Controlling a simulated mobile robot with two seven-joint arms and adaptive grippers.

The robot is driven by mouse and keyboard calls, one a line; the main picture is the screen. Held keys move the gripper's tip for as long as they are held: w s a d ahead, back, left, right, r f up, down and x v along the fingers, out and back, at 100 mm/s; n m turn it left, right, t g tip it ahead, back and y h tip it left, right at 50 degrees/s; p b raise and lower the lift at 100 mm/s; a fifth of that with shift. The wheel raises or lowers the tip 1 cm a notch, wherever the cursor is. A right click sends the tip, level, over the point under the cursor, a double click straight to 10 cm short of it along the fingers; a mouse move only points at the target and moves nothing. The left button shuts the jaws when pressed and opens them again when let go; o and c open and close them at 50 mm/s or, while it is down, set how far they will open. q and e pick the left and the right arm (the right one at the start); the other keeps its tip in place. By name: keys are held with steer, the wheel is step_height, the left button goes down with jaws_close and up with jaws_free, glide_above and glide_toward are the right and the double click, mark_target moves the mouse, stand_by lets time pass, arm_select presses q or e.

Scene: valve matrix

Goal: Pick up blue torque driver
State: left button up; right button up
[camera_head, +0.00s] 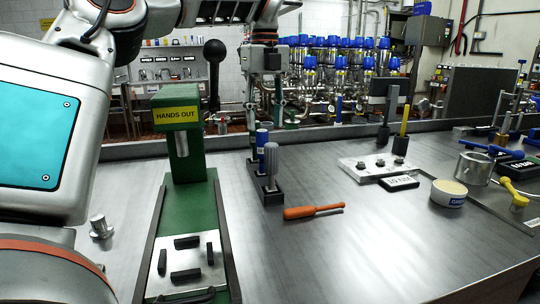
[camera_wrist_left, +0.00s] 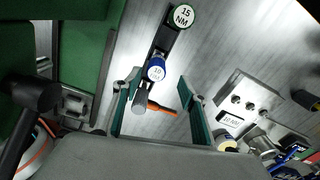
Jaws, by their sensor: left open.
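The blue torque driver (camera_head: 262,146) stands upright in a dark rack behind a grey driver (camera_head: 271,160). In the left wrist view the blue driver (camera_wrist_left: 156,69) has a cap reading 10 NM. It sits between a green-capped driver (camera_wrist_left: 182,16) marked 15 NM and the grey one (camera_wrist_left: 140,101). My left gripper (camera_head: 265,116) points down above the rack, open and empty. In the left wrist view its two green-padded fingers (camera_wrist_left: 160,90) are spread, with the blue driver near the left finger. My right gripper is not in view.
An orange-handled tool (camera_head: 313,211) lies right of the rack. A green press (camera_head: 182,140) with a HANDS OUT sign stands close on the left. A metal block (camera_head: 372,168), a round tin (camera_head: 449,193) and valve parts lie right. The table's front middle is clear.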

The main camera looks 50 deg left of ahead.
mark_target(262, 143)
arm_select(q)
steer(key=shift+s+f, duration=0.2)
steer(key=shift+f, duration=0.6)
steer(key=f, duration=0.5)
steer(key=shift+s+a+f+b, duration=0.1)
steer(key=shift+a+f+b, duration=0.05)
steer(key=shift+a+b, duration=0.2)
jaws_close()
